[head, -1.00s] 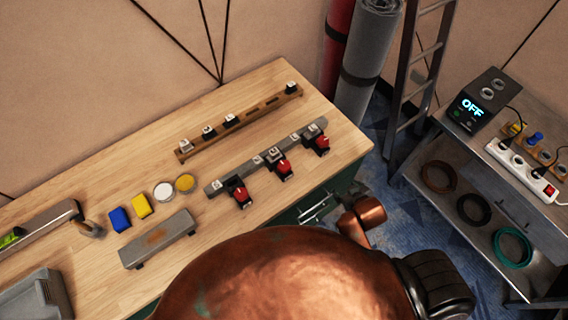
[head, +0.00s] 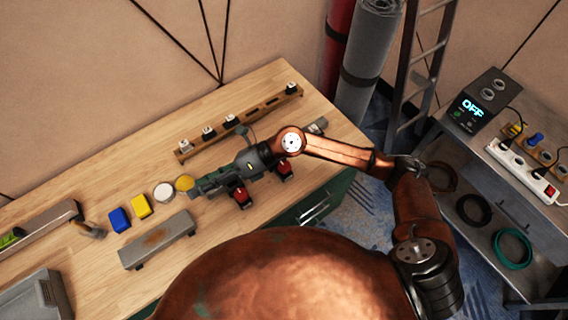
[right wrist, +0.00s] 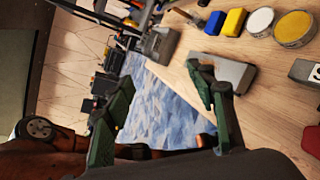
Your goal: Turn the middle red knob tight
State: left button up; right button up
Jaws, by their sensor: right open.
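Three red knobs sat along a grey rail on the wooden bench; the middle red knob (head: 284,170) now shows just below my right forearm. The left red knob (head: 241,196) shows beside my right gripper, and a red piece at the right edge of the right wrist view (right wrist: 312,140) appears to be a knob. The right knob is hidden behind my arm. My right gripper (head: 200,187) is over the rail's left end, pointing left, with its green fingers apart and empty (right wrist: 160,85). It is past the middle knob, not around it. My left gripper is not in view.
A wooden rail (head: 270,104) with several small fittings lies behind. Yellow and white discs (head: 163,192), a blue block (head: 119,220), a yellow block (head: 141,206) and a grey metal bar (head: 158,240) lie left. A side table holds a box reading OFF (head: 473,104).

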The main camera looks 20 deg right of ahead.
jog(key=w+d+f+n+h, duration=0.1)
jog(key=d+f+n+h, duration=0.1)
jog(key=d+f+h, duration=0.3)
jog(key=n+t+h, duration=0.2)
jog(key=h, duration=0.8)
send_over(284, 165)
notch_tip(284, 165, down, 7)
jog(key=shift+s+d+f, duration=0.1)
notch_tip(284, 165, down, 6)
jog(key=shift+r, duration=0.1)
jog(key=shift+f, duration=0.75)
jog(key=shift+c, duration=0.4)
jog(key=c, duration=1)
jog(key=shift+m, duration=0.3)
jog(key=shift+c, duration=0.2)
